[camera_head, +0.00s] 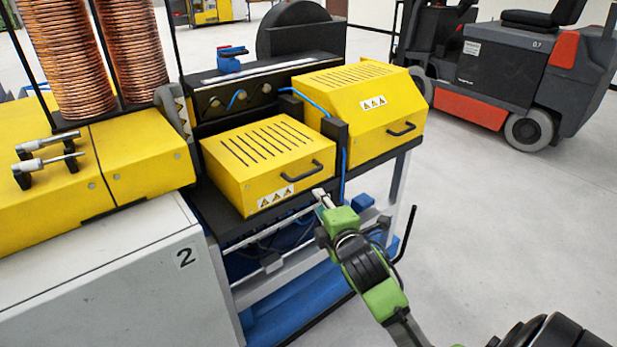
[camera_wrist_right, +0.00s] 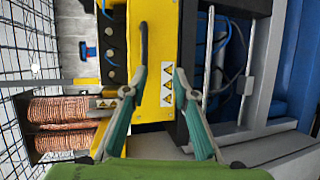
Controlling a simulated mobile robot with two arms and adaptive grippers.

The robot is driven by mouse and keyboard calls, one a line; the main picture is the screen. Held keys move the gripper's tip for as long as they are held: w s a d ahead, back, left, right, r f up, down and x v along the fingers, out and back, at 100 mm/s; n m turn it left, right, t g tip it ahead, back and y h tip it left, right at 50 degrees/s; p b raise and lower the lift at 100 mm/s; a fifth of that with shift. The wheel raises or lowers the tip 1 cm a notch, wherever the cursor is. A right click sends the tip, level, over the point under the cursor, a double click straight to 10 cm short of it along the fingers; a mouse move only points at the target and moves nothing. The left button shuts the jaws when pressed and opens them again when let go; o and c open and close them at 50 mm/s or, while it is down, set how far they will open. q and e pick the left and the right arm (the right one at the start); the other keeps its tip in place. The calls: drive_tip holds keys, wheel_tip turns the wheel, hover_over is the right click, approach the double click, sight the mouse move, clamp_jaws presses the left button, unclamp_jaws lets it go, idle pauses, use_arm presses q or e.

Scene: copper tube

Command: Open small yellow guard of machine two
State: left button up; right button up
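The small yellow guard (camera_head: 262,150) is closed on machine two, with slots in its top and a black handle (camera_head: 302,174) on its front. In the right wrist view the guard (camera_wrist_right: 163,25) is a yellow face with warning stickers, and the dark handle (camera_wrist_right: 144,42) stands out at the left fingertip. My right gripper (camera_head: 322,198) is just in front of and below the guard, near its right front corner. The wrist view shows the right gripper (camera_wrist_right: 161,72) open, fingers apart and nothing between them. Whether a fingertip touches the handle cannot be told. My left gripper is out of view.
A larger yellow guard (camera_head: 345,95) stands to the right behind a dark post. A grey cabinet marked 2 (camera_head: 150,270) and copper coils (camera_head: 70,55) are at left. A forklift (camera_head: 500,70) stands at back right. The floor at right is clear.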

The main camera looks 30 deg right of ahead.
sight(308, 175)
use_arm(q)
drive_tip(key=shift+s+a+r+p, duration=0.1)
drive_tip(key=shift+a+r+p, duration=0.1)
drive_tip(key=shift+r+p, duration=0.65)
use_arm(e)
drive_tip(key=shift+t, duration=0.3)
drive_tip(key=r+x, duration=0.1)
drive_tip(key=x, duration=0.7)
drive_tip(key=r+x, duration=0.1)
drive_tip(key=x, duration=0.3)
drive_tip(key=shift+w+d+r, duration=0.3)
drive_tip(key=shift+w+d, duration=0.1)
drive_tip(key=shift+w, duration=0.2)
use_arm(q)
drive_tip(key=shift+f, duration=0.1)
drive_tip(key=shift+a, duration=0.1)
use_arm(e)
drive_tip(key=shift+h, duration=0.3)
clamp_jaws()
